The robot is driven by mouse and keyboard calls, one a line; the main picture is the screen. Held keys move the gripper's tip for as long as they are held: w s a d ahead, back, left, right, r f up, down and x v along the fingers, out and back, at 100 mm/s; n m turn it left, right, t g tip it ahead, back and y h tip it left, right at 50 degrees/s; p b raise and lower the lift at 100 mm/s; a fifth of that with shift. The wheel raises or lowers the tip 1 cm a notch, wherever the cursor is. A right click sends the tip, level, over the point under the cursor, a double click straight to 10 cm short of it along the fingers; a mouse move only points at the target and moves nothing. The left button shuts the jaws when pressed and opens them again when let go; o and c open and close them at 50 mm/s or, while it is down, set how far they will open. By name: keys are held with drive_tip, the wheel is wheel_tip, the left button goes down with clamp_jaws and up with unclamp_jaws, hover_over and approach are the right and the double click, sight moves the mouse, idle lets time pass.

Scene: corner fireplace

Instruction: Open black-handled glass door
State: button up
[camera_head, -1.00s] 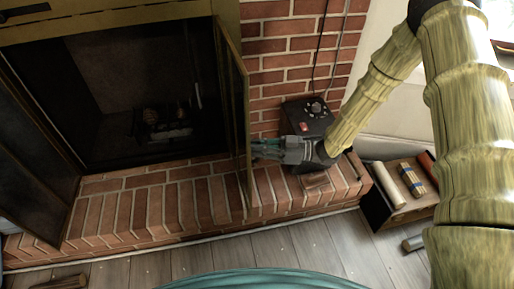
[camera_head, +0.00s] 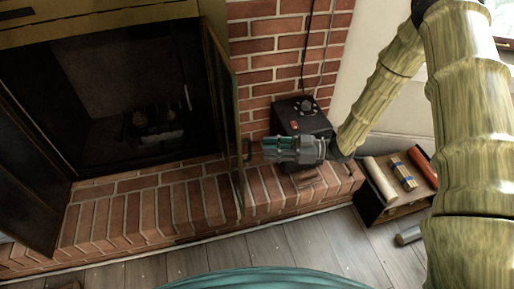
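The right glass door (camera_head: 222,110) has a brass frame and stands swung out from the fireplace, seen nearly edge-on. Its small black handle (camera_head: 247,149) shows on its right side. My gripper (camera_head: 268,150) is just right of the handle, pointing left at it, with a small gap between them in the picture. Its grey-teal fingers look close together, but I cannot tell how far apart they are. Nothing shows in them. The left glass door (camera_head: 30,185) also stands swung out, dark and angled toward me.
The firebox (camera_head: 130,90) is dark, with logs (camera_head: 158,128) inside. A brick hearth (camera_head: 150,215) runs below it. A black box with knobs (camera_head: 300,117) stands behind my gripper. A crate (camera_head: 372,210) of rolls sits right of the hearth. The wooden floor (camera_head: 300,245) in front is mostly clear.

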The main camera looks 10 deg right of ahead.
drive_tip(key=shift+s+d, duration=0.2)
drive_tip(key=shift+d, duration=1.05)
drive_tip(key=shift+s+d, duration=0.2)
drive_tip(key=shift+d, duration=1.05)
drive_tip(key=s+a+f+m+t+h, duration=0.1)
drive_tip(key=s+f+m+t+h, duration=0.1)
drive_tip(key=f+m+h, duration=0.45)
drive_tip(key=s+a+f+m+t+h, duration=0.2)
drive_tip(key=s+f+m, duration=0.1)
drive_tip(key=f, duration=0.6)
drive_tip(key=s+d+f+m+g+h, duration=0.2)
drive_tip(key=s+d+f+h, duration=0.1)
drive_tip(key=s, duration=0.6)
drive_tip(key=s+d+f+m+g+h, duration=0.2)
drive_tip(key=s+d+f+m+h, duration=0.15)
drive_tip(key=s, duration=0.65)
drive_tip(key=s+d+f+m+g+h, duration=0.2)
drive_tip(key=s+f+g+h, duration=0.1)
drive_tip(key=s, duration=0.6)
wheel_tip(320, 180, up, 23)
drive_tip(key=p, duration=2.3)
